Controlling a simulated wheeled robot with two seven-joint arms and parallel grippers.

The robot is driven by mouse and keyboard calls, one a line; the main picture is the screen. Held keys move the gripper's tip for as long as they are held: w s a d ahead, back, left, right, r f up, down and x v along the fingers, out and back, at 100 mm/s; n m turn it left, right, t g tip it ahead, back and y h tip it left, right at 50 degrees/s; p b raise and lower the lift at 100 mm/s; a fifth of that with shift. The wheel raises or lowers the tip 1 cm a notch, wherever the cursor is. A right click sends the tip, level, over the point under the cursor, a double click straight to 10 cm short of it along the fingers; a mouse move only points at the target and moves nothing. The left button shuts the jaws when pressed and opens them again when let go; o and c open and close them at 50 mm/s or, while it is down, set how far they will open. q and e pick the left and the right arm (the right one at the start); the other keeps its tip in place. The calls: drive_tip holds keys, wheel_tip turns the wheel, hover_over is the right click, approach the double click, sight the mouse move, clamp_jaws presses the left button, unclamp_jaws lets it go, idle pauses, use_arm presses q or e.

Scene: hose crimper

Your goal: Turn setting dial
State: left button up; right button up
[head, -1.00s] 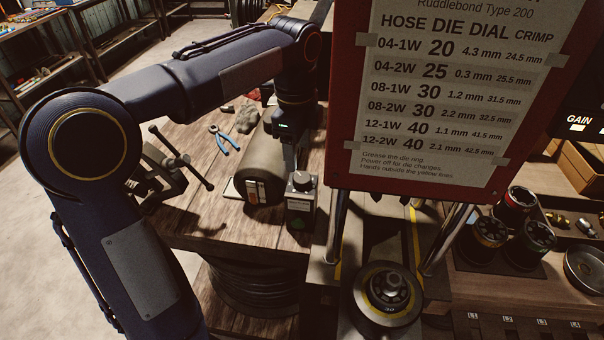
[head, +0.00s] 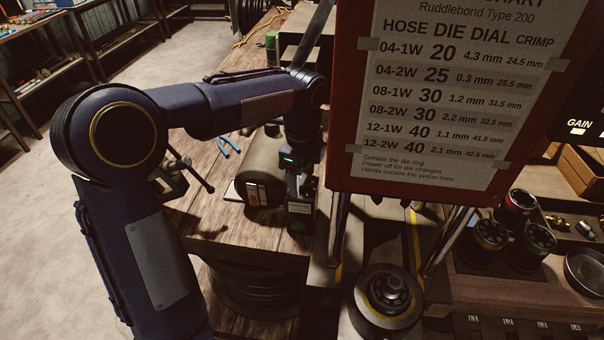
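A small dark box (head: 301,218) with a pale label stands on the wooden bench, left of the chart board. Its black top knob, which looks like the setting dial, is now hidden behind my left gripper. My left gripper (head: 302,192) points down right over the box top. Its fingertips are dark and small there, so I cannot tell whether they touch or grip the knob. The hose chart (head: 455,95) on a red board lists hose, die, dial and crimp values, with dial figures such as 4.3 mm and 0.3 mm. My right gripper is not in view.
A dark cylinder (head: 262,165) lies left of the box. Blue-handled pliers (head: 228,146) and a vise (head: 172,172) are farther left. A round die head (head: 389,292) sits below the chart. Several die sets (head: 513,213) stand at right, near a black panel marked GAIN (head: 578,124).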

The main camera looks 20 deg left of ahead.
sight(302, 179)
use_arm(q)
drive_tip(key=c, duration=1)
drive_tip(key=shift+o, duration=0.2)
drive_tip(key=shift+r+m+p, duration=0.2)
drive_tip(key=shift+m+p, duration=0.5)
drive_tip(key=shift+m, duration=0.2)
drive_tip(key=shift+f+m+p, duration=0.15)
drive_tip(key=shift+m+p, duration=0.2)
drive_tip(key=shift+m, duration=0.75)
drive_tip(key=o, duration=1)
wheel_tip(302, 179, up, 8)
drive_tip(key=shift+f+b, duration=0.15)
drive_tip(key=shift+b, duration=0.15)
